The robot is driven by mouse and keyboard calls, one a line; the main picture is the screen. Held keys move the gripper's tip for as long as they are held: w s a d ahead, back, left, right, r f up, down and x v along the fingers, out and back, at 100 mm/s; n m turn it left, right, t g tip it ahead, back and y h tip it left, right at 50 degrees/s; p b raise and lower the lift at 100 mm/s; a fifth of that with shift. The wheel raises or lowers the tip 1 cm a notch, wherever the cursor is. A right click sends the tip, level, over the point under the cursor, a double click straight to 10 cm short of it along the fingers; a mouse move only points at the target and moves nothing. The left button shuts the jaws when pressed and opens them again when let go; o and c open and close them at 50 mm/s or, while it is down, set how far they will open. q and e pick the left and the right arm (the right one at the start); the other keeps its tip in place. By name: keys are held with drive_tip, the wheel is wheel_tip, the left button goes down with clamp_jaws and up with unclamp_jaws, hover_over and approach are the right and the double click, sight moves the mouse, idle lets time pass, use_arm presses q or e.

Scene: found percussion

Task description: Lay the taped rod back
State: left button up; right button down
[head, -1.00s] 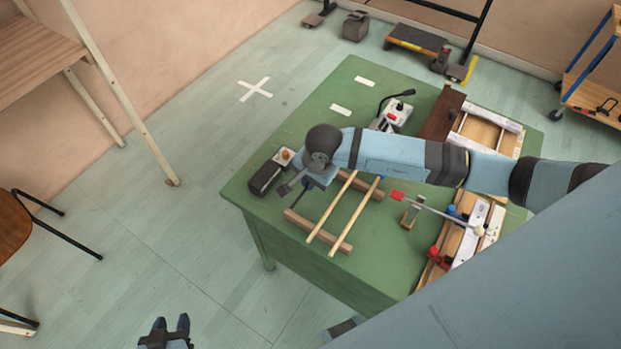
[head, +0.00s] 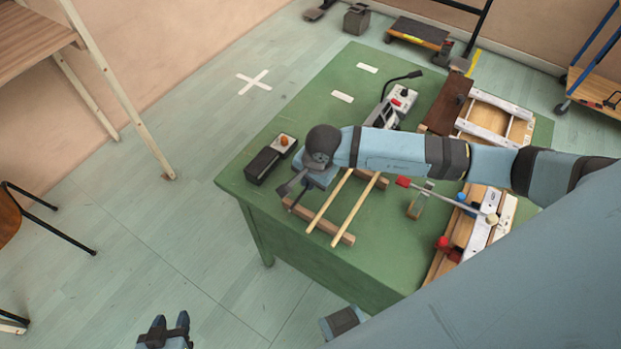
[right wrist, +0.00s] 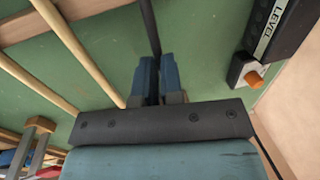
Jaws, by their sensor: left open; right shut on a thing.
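My right gripper (head: 292,190) is over the left part of the green table, beside two pale wooden rods. In the right wrist view its fingers (right wrist: 158,80) are shut on a thin dark rod (right wrist: 150,25), which runs up out of the picture. I cannot tell tape on it. The two pale rods (head: 328,202) (head: 355,210) lie side by side across wooden rails (head: 340,234); in the right wrist view they are left of the fingers (right wrist: 78,52). My left gripper (head: 165,332) is open and empty, low over the floor at the bottom edge of the head view.
A black box with an orange knob (head: 268,160) stands left of my right gripper. A red-tipped stick (head: 430,190) rests on a small wooden stand (head: 418,205). Boards with knobs and frames fill the table's right side. The table's far left (head: 300,115) is clear.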

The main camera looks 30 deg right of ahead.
drive_tip(key=shift+f+b, duration=0.3)
drive_tip(key=shift+b, duration=0.1)
idle(0.3)
drive_tip(key=c, duration=1.2)
unclamp_jaws()
drive_tip(key=r, duration=0.4)
drive_tip(key=s+d+r, duration=0.1)
drive_tip(key=r, duration=0.4)
drive_tip(key=s+r, duration=0.1)
drive_tip(key=r, duration=0.3)
drive_tip(key=shift+d+r, duration=0.25)
drive_tip(key=shift+r, duration=0.05)
drive_tip(key=shift+s, duration=0.2)
